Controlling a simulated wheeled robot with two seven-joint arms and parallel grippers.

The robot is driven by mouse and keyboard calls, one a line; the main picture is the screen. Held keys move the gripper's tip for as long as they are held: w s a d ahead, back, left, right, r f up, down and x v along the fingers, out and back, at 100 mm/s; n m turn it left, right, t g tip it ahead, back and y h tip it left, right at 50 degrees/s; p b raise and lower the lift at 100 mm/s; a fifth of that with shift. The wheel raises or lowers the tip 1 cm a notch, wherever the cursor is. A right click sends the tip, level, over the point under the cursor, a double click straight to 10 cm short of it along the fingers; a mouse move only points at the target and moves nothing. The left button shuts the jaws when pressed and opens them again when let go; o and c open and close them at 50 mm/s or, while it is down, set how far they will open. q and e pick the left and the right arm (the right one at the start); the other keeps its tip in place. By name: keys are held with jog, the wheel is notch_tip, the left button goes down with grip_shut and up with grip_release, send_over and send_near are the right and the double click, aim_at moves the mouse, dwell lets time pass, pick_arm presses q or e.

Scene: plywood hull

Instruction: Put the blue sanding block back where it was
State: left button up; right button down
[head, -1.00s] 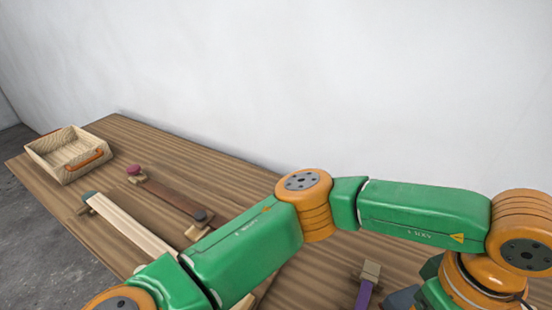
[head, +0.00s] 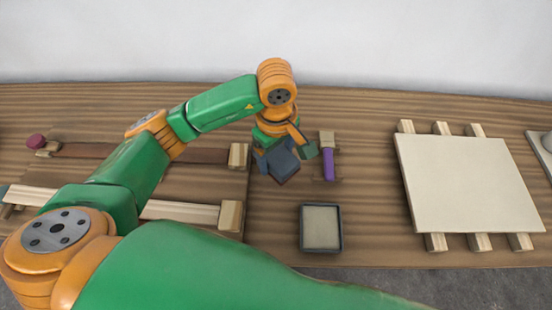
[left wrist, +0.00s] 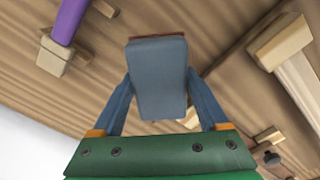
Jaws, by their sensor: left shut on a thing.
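The blue sanding block (head: 284,166) is a blue-grey block with a thin reddish-brown face. My left gripper (head: 278,154) is shut on it, above the table near the middle of the head view. In the left wrist view the block (left wrist: 160,78) sits between the two blue-grey fingers, its brown face at the far end. I cannot tell from these views whether it touches the table. My right gripper is not in view.
A purple-handled tool (head: 329,164) lies close to the right of the block. A dark-rimmed shallow tray (head: 306,242) with a beige inside stands in front. A pale panel (head: 465,185) rests on wooden strips at right. Long wooden strips (head: 180,211) lie at left. Bare table lies between tray and panel.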

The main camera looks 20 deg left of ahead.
aim_at(277, 164)
pick_arm(q)
notch_tip(277, 164, down, 3)
jog(key=shift+d+r+p, duration=0.1)
jog(key=shift+r+p, duration=0.1)
jog(key=shift+p, duration=0.4)
jog(key=shift+f+b, duration=0.35)
jog(key=shift+b, duration=0.05)
jog(key=o, duration=1.2)
jog(key=shift+r+p, duration=0.4)
jog(key=shift+p, duration=0.05)
notch_tip(277, 164, up, 5)
jog(key=shift+f+b, duration=0.15)
jog(key=shift+b, duration=0.6)
notch_tip(277, 164, up, 7)
jog(key=shift+s, duration=0.1)
